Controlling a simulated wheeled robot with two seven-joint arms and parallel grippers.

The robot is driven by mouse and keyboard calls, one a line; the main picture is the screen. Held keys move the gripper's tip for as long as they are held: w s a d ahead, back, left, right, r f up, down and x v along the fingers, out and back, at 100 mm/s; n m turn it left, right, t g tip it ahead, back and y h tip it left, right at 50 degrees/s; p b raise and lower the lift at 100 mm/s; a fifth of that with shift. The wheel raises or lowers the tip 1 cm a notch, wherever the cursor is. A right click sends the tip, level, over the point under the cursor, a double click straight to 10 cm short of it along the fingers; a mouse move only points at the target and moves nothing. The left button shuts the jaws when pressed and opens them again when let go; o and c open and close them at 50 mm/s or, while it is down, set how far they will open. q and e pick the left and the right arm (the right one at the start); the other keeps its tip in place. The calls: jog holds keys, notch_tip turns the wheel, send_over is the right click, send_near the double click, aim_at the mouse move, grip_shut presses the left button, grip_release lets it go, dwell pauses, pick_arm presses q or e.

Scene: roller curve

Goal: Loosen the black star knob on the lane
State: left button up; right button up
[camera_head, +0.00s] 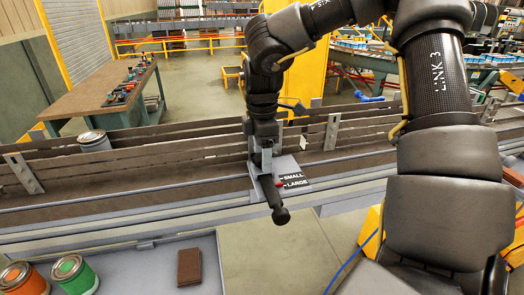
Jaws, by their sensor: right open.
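My right gripper (264,150) is at the lane's near guide rail, pointing down, just above a grey plate (296,170) marked SMALL and LARGE. A small red pointer sits at the plate's left edge by LARGE. A black bar with a rounded end (280,214) sticks out toward me below the gripper. I cannot make out a star shape; the black star knob is hidden or cannot be told apart from the dark gripper. The gripper is open, though its fingers are hard to separate from the parts behind. My left gripper is not in view.
The lane (130,185) with its brown rails runs across the view, and a grey can (94,141) stands on it. An orange paint can (22,279), a green one (74,274) and a brown block (189,267) are at the front left. A workbench (110,88) stands behind.

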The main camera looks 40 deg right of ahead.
jog(key=c, duration=1)
